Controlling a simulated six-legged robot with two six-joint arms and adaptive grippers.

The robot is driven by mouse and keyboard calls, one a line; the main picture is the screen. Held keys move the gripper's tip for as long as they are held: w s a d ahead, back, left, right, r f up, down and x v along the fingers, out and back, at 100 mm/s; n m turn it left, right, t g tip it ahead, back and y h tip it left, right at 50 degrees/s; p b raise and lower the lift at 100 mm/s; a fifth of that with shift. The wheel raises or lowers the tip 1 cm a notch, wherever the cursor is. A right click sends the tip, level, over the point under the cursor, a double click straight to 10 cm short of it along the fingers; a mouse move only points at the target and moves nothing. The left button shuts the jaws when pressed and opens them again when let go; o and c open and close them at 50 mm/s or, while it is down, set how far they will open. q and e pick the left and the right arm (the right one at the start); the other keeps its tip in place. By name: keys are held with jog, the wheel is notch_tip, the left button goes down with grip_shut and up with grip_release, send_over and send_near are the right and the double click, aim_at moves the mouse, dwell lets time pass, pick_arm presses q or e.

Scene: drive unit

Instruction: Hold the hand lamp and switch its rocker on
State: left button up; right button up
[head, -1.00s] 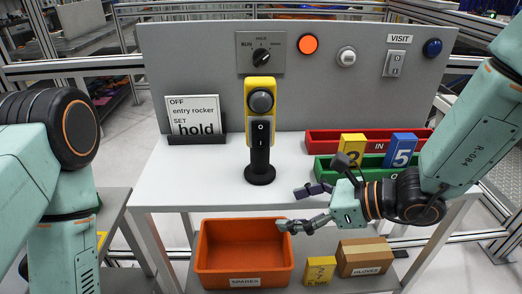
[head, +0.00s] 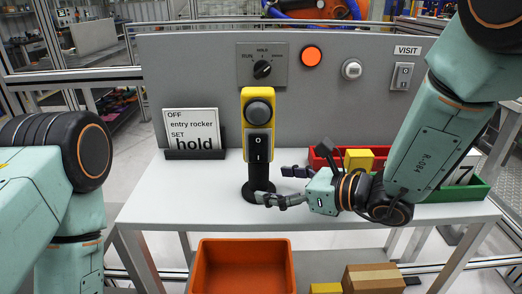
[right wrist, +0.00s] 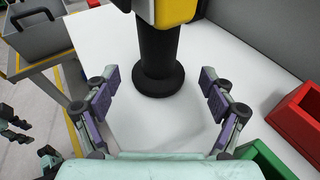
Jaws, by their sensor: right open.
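The yellow and black hand lamp (head: 258,124) stands upright on its round black base (head: 258,191) on the white table. Its round grey lens faces me, with a rocker (head: 259,147) below it. My right gripper (head: 281,185) is open and empty, its fingers pointing left at the lamp's lower black handle, close to the base. In the right wrist view the open fingers (right wrist: 163,97) lie to either side of the space in front of the black handle (right wrist: 157,45), which is not between the pads.
A sign (head: 192,130) reading "OFF, entry rocker, SET hold" stands left of the lamp. A grey panel behind carries a selector knob (head: 262,69), an orange button (head: 311,56) and a VISIT switch (head: 403,75). Red (head: 318,158) and green (head: 470,191) bins sit right, an orange bin (head: 202,272) below.

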aim_at(267, 183)
jog(key=shift+x, duration=1.1)
jog(key=shift+a+b, duration=0.35)
jog(key=shift+a, duration=0.05)
jog(key=shift+w+a+f, duration=0.15)
jog(key=shift+w+f, duration=0.1)
jog(key=shift+w, duration=0.15)
jog(key=shift+s+r, duration=0.1)
jog(key=shift+a, duration=0.1)
jog(key=shift+c, duration=0.3)
